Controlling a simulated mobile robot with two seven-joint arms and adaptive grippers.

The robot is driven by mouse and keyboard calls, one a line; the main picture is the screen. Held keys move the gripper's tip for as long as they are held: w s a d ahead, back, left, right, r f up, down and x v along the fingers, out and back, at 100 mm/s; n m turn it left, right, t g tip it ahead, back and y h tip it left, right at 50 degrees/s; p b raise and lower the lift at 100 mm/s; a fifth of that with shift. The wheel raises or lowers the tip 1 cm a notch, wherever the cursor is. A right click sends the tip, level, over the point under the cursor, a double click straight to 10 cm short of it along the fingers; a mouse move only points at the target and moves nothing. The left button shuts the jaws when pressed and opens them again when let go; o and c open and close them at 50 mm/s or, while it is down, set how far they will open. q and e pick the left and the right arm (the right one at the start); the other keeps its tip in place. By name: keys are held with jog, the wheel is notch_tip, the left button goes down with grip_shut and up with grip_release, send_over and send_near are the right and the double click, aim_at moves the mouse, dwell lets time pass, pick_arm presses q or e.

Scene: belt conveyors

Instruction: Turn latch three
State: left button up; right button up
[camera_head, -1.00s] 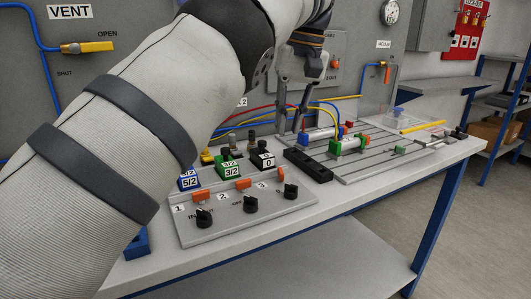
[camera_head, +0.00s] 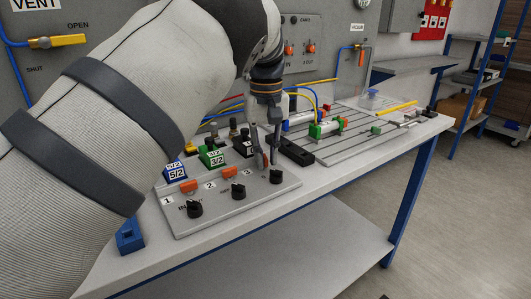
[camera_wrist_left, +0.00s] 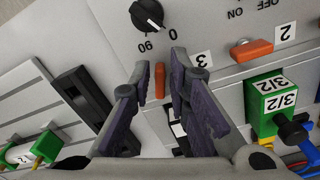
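A grey panel (camera_head: 215,216) on the bench carries three orange latches numbered 1, 2 and 3, with black knobs in front. Latch three (camera_wrist_left: 160,80) shows in the left wrist view beside the label "3" (camera_wrist_left: 201,60). It stands crosswise to latch two (camera_wrist_left: 252,49). In the head view, latch two (camera_head: 230,173) and latch one (camera_head: 188,186) lie along the panel. My left gripper (camera_head: 264,160) is open and points down over latch three. Its fingertips (camera_wrist_left: 161,70) are on either side of the latch, with gaps visible. My right gripper is not in view.
Valve blocks, blue (camera_head: 174,173), green (camera_head: 212,157) and black, stand close behind the panel. A black block (camera_head: 296,152) and a slotted plate with cylinders (camera_head: 325,130) lie to the right. A blue block (camera_head: 130,236) is left of the panel.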

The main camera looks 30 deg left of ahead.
pick_arm(q)
grip_shut()
jog(key=n, duration=0.4)
jog(key=shift+w+d+n, duration=0.1)
jog(key=shift+w+n, duration=0.1)
jog(key=shift+n, duration=0.1)
grip_release()
notch_tip(320, 180, up, 12)
jog(key=shift+f, duration=0.1)
dwell(0.5)
